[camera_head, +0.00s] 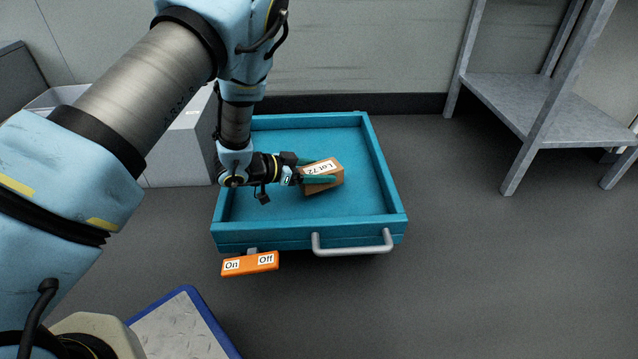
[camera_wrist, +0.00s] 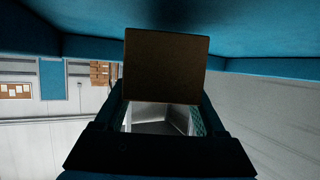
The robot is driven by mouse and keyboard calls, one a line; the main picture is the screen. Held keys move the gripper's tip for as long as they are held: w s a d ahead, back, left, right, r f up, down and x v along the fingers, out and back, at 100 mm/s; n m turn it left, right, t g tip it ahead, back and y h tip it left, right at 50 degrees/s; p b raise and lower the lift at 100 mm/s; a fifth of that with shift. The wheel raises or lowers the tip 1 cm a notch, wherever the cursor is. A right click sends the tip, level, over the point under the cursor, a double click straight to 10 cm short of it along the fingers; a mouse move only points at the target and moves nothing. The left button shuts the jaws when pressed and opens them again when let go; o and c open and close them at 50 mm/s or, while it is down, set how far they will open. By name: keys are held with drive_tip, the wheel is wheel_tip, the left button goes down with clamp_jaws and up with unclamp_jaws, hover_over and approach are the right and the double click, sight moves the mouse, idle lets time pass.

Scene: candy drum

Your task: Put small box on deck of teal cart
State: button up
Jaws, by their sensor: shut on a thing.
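The small box (camera_head: 323,180) is brown cardboard with a white label reading "Lot 72". In the head view it is inside the raised rim of the teal cart (camera_head: 360,207), over the deck's middle. My gripper (camera_head: 318,174) reaches in from the left, with its teal fingers shut on the box. In the wrist view the box (camera_wrist: 165,68) fills the space ahead of the gripper (camera_wrist: 162,112). I cannot tell whether the box touches the deck or hangs just above it.
The cart has a grey handle (camera_head: 352,246) and an orange "On/Off" panel (camera_head: 250,263) at its front. A grey shelf (camera_head: 520,105) stands at the right. A light grey bin (camera_head: 185,150) stands left of the cart. A blue-edged platform (camera_head: 185,325) is at the lower left. Floor right of the cart is clear.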

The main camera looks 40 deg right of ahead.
wheel_tip(320, 180, down, 3)
drive_tip(key=shift+r+b, duration=0.15)
drive_tip(key=shift+b, duration=0.4)
drive_tip(key=shift+r, duration=0.15)
drive_tip(key=o, duration=1.4)
